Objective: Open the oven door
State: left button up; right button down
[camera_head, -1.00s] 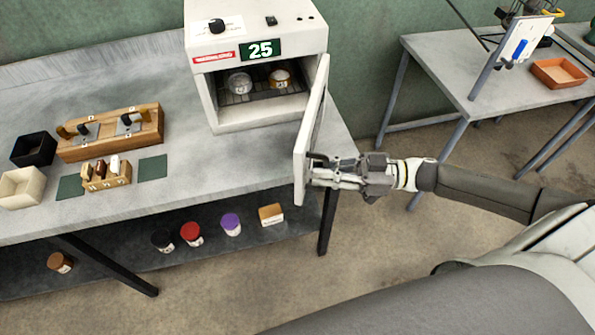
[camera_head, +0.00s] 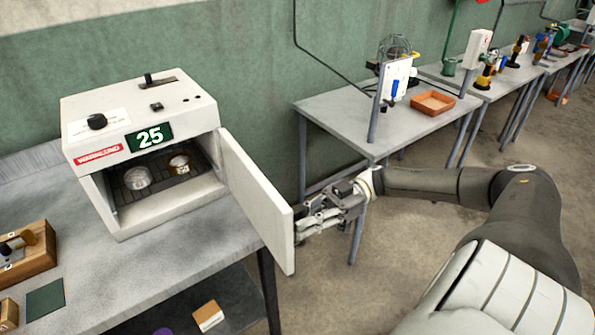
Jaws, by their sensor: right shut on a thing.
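The white oven (camera_head: 160,216) stands on the grey table at the left, with a green display reading 25. Its door (camera_head: 254,205) is swung wide open on the right side and the chamber is exposed. Inside, two small round containers, one silvery (camera_head: 138,178) and one brass-coloured (camera_head: 179,163), sit on a dark rack (camera_head: 165,184). My right gripper (camera_head: 303,232) is at the outer free edge of the door, shut on the door's handle side; the handle itself is mostly hidden. My left gripper is not in view.
The grey table (camera_head: 185,268) has a wooden stand (camera_head: 30,258) and a dark green pad (camera_head: 45,299) at left. A shelf below holds a small box (camera_head: 208,316). Another table (camera_head: 345,117) with an orange tray (camera_head: 433,103) stands behind my right arm.

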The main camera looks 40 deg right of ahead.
jog(key=shift+f, duration=0.1)
jog(key=c, duration=1.5)
grip_release()
jog(key=d, duration=0.4)
jog(key=s+d, duration=0.1)
jog(key=d, duration=0.7)
jog(key=shift+s, duration=0.35)
